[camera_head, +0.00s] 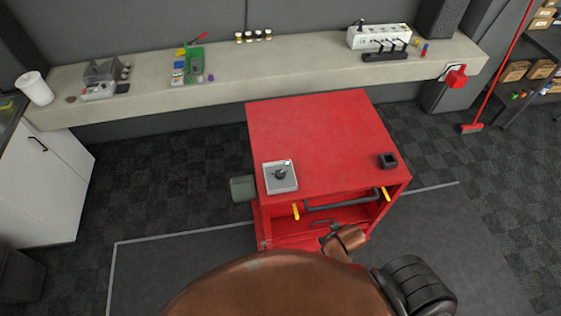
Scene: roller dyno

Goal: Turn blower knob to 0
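A light grey control box (270,187) sits on the front left corner of the red cart's top (315,130). A dark round knob (280,174) stands on the box. It is probably the blower knob, but its markings and pointer are too small to read, so I cannot tell its setting. A small light mark shows near the box's back right corner.
A small black block (388,161) sits at the cart's right front.

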